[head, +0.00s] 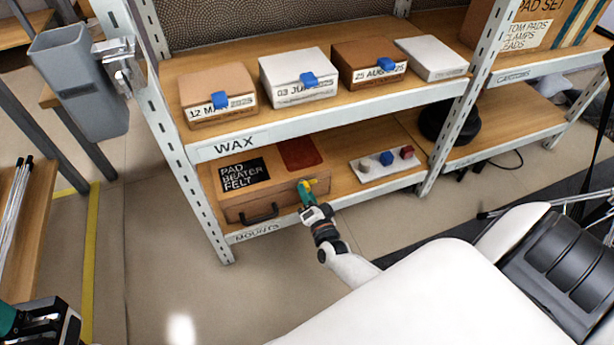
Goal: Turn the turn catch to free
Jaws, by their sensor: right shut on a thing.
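A wooden case (245,205) labelled "PAD BEATER FELT" sits on the lower shelf, with a black handle (259,215) on its front. The turn catch (312,184), a small yellow piece, shows at the right of the case's front top edge. My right gripper (306,192), with green fingers, reaches it from the front and is shut on it. The fingers hide most of the catch, so its exact angle is hard to tell. Part of my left gripper (40,325) shows at the bottom left corner, away from the case; its fingertips are not clear.
Boxes with blue clips, such as the white one (297,78), stand on the upper shelf (235,132) above the case. A white board (374,170) with coloured knobs lies right of the case. A shelf post (189,165) stands at the left. The floor in front is clear.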

